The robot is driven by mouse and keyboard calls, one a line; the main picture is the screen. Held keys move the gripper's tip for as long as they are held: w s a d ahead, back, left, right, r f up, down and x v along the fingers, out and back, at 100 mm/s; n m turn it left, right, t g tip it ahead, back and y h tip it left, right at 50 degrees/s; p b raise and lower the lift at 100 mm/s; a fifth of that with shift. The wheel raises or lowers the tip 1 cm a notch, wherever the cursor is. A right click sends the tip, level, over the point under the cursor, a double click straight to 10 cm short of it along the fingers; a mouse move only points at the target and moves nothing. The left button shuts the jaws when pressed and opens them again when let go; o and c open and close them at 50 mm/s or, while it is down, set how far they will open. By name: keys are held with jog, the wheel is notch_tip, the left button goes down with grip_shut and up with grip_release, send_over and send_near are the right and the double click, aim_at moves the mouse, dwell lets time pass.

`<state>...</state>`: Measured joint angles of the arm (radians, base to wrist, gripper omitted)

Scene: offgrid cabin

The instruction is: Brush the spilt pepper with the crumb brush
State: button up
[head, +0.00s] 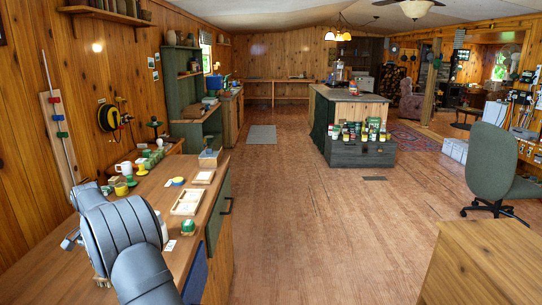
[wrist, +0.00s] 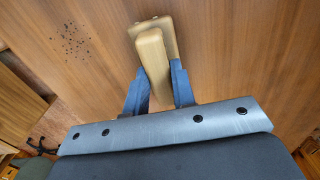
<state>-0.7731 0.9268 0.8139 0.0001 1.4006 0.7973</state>
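The crumb brush (wrist: 152,50), a pale wooden block with a second wooden part behind its far end, shows in the upper middle of the wrist view. My gripper (wrist: 160,72) has two blue fingers, which close in on both sides of the brush and appear to touch it. The brush's bristles do not show. The spilt pepper (wrist: 73,42) is a patch of scattered dark specks on the brown wooden surface, to the left of the brush and apart from it.
The wooden counter (head: 186,262) holds a pale compartment tray (head: 187,202), a green-and-white item (head: 188,227), a white mug (head: 125,168) and a yellow cup (head: 121,188). Several small jars stand farther back. The counter's right edge drops to open floor (head: 300,230).

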grip_shut()
jog(key=shift+r, duration=3.05)
jog(key=w+d+f, duration=0.2)
jog(key=w+d, duration=0.2)
jog(key=d, duration=0.6)
jog(key=w+d+f, duration=0.2)
jog(key=w+d, duration=0.2)
jog(key=d, duration=0.5)
jog(key=w+d+f, duration=0.2)
jog(key=w+d, duration=0.2)
jog(key=d, duration=0.6)
jog(key=s+d+f, duration=0.7)
jog(key=d+f, duration=0.2)
jog(key=d, duration=0.1)
jog(key=s+d+f, duration=0.6)
jog(key=d+f, duration=0.4)
jog(key=shift+s+d, duration=0.25)
jog(key=shift+s, duration=0.15)
